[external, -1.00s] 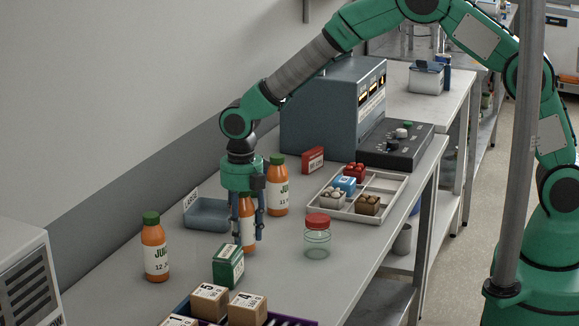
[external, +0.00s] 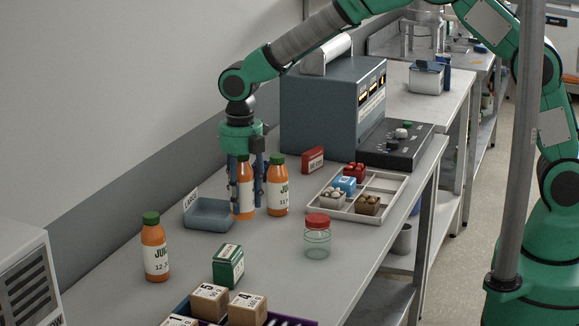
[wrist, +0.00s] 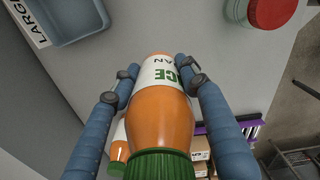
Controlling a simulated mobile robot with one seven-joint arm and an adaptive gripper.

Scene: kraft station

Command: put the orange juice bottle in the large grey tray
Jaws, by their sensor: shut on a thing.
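My gripper (external: 247,203) is shut on an orange juice bottle (external: 243,190) with a green cap and white label. The bottle is upright and appears raised off the table. In the wrist view the held bottle (wrist: 160,118) sits between both fingers of my gripper (wrist: 158,72). The large grey tray (external: 213,225) is shallow, empty and blue-grey, just left of the held bottle in the external view. It shows at the upper left of the wrist view (wrist: 78,30) beside a card reading LARGE (wrist: 27,22).
Another juice bottle (external: 278,190) stands close right of my gripper. A third (external: 155,255) stands front left. A green box (external: 228,266), a red-lidded jar (external: 317,238) and a white divided tray (external: 377,212) stand nearby. A grey machine (external: 320,110) is behind.

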